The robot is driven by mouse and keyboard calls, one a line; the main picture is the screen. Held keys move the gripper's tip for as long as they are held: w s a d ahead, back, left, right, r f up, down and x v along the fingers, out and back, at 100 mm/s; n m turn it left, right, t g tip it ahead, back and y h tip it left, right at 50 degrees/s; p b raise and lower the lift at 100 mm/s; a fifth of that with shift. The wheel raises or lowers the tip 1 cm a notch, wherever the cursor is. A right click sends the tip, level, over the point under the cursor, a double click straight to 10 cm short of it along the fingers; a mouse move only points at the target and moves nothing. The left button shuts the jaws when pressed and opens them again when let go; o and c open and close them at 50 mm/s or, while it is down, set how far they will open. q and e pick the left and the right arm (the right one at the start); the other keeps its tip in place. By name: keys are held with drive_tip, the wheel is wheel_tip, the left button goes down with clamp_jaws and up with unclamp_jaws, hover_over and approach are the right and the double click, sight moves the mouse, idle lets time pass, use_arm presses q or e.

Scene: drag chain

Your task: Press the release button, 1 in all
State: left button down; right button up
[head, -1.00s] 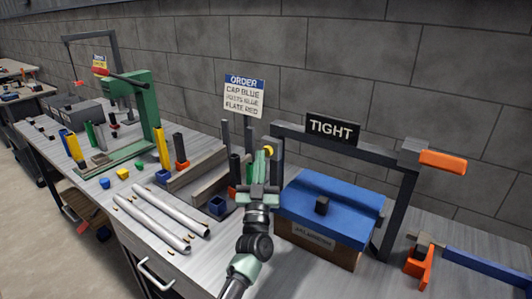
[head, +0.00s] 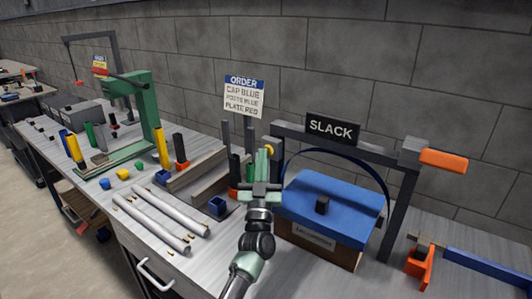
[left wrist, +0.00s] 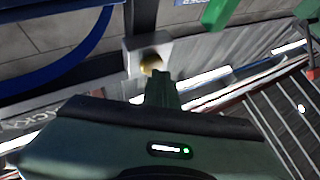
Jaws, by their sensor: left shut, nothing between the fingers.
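The release button (head: 269,149) is a small yellow knob just beyond my left gripper's fingertips, at the left post of the dark frame. In the left wrist view the button (left wrist: 151,62) sits on a pale block (left wrist: 134,55), right ahead of the fingers. My left gripper (head: 262,152) is shut and empty, its tips very close to the button; I cannot tell whether they touch. The sign (head: 333,127) on the frame reads SLACK. A blue strap (head: 370,162) bows in a loose arc above the blue-topped box (head: 335,200). My right gripper is not in view.
The dark frame's crossbar and right post (head: 397,215) stand around the box. An orange-handled clamp (head: 418,265) lies to the right. Silver tubes (head: 155,220), colored posts and a green press (head: 145,110) fill the bench to the left.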

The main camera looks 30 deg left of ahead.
use_arm(q)
drive_tip(key=shift+s+p, duration=0.6)
drive_tip(key=shift+s, duration=0.3)
drive_tip(key=s+p, duration=0.2)
drive_tip(key=s, duration=0.3)
drive_tip(key=shift+a+p, duration=0.25)
drive_tip(key=shift+p, duration=0.15)
drive_tip(key=shift+f, duration=0.1)
idle(0.4)
